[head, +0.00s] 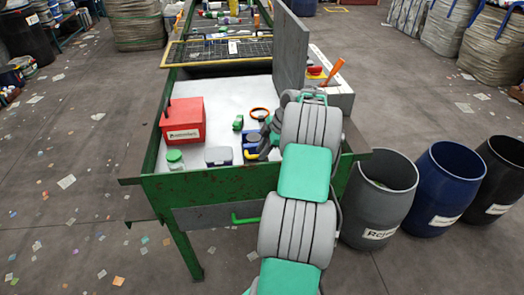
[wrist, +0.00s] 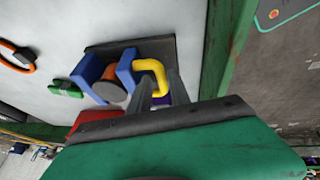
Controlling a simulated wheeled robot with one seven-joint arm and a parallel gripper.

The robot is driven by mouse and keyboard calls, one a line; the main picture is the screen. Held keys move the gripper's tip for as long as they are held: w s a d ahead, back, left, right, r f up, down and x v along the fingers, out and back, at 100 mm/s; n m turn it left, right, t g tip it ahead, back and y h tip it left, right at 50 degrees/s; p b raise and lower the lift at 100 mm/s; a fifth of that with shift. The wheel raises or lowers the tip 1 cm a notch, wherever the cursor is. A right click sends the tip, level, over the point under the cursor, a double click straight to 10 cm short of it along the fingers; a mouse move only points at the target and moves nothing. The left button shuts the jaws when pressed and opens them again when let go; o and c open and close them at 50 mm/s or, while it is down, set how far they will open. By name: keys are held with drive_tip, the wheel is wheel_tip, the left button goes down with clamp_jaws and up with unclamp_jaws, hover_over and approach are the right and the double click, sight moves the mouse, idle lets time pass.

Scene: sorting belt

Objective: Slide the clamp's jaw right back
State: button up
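The clamp shows in the wrist view as two blue jaws (wrist: 127,72) on a dark plate (wrist: 105,47), with an orange-brown and grey round piece (wrist: 113,88) between them. A bent yellow handle (wrist: 153,68) stands on its right side. In the head view the blue clamp (head: 250,138) is partly hidden by my arm. My gripper (wrist: 160,82) has its two dark fingers apart, one on each side of the lower end of the yellow handle. I cannot tell whether they touch it. The fingers are hidden in the head view.
A grey upright panel (head: 291,45) stands on the right. Barrels (head: 382,198) stand beyond the green edge.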

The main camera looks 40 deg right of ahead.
drive_tip(key=shift+w+a+f, duration=0.1)
drive_tip(key=shift+f, duration=0.25)
drive_tip(key=shift+c, duration=0.2)
clamp_jaws()
idle(1.0)
